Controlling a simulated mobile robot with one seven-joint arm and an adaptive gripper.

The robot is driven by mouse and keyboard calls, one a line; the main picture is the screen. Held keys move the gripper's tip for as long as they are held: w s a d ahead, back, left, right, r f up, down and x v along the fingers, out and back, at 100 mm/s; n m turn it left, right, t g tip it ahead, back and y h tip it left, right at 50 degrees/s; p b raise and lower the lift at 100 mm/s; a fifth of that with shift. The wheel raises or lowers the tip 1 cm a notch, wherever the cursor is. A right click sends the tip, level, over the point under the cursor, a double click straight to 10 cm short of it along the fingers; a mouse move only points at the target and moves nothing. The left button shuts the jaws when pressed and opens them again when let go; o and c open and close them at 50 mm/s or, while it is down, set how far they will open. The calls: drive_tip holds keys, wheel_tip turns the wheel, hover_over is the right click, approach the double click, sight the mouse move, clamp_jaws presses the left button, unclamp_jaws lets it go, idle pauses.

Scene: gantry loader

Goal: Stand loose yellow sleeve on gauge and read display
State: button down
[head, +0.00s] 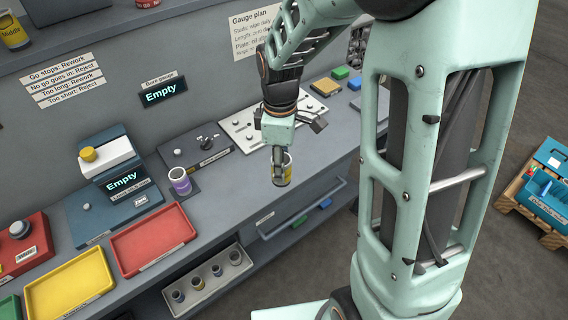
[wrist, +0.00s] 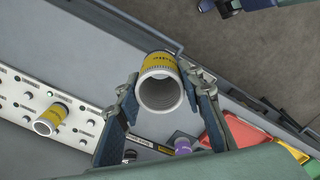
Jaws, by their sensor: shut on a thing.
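My gripper (head: 279,158) is shut on a yellow sleeve (head: 284,172) with grey-white ends, held above the front part of the bench. In the wrist view the sleeve (wrist: 160,66) sits between both fingers, its open bore facing the camera. A gauge (head: 110,160) with a yellow-topped head stands at the left of the bench. Its display (head: 122,182) reads "Empty". A second display on the back wall, labelled bore gauge (head: 163,92), also reads "Empty". The bore gauge block (head: 195,145) with a small black fixture lies between the first gauge and my gripper.
A purple sleeve (head: 180,181) stands on the bench. A white pegged plate (head: 258,121) lies behind my gripper; the wrist view shows another yellow sleeve (wrist: 50,119) there. Red (head: 152,240) and yellow (head: 70,288) trays lie at the front left. A rack (head: 208,284) with several sleeves sits below.

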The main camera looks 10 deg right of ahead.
drive_tip(key=shift+s+r, duration=0.15)
idle(0.4)
drive_tip(key=shift+r+p, duration=1.05)
drive_tip(key=shift+r, duration=1.2)
